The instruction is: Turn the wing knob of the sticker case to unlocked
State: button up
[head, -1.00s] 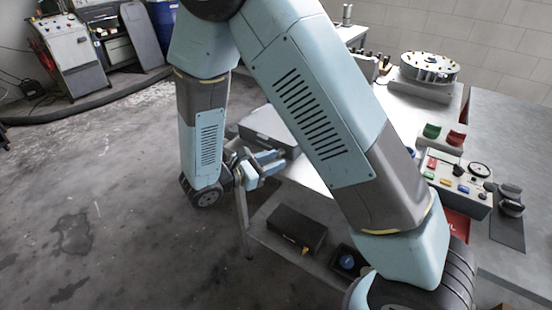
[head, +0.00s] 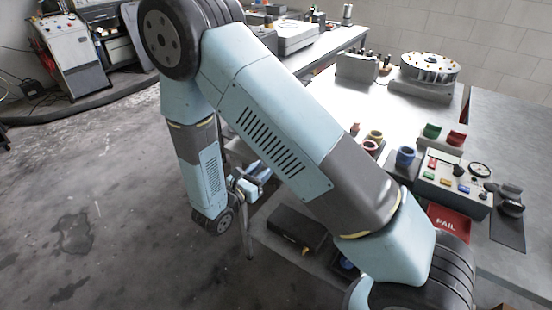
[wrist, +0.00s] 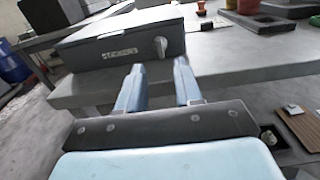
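The sticker case (wrist: 110,46) is a flat grey box with a pale label on its front, standing on the bench near its edge in the wrist view. Its pale wing knob (wrist: 160,46) is on the front face, right of the label, with its wing roughly upright. My gripper (wrist: 159,65) has its two blue fingers apart with nothing between them. The fingertips point toward the case's front, below the knob in the picture and apart from it. In the head view my gripper (head: 262,173) is low at the bench's edge, and my arm hides most or all of the case.
The grey bench (wrist: 250,58) runs along the right, its edge close to the fingers. A control box (head: 452,185), a red FAIL tray (head: 449,222) and coloured cups (head: 405,157) stand on it. A dark box (head: 296,230) is on the lower shelf. The floor at left is clear.

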jog(key=x, duration=0.7)
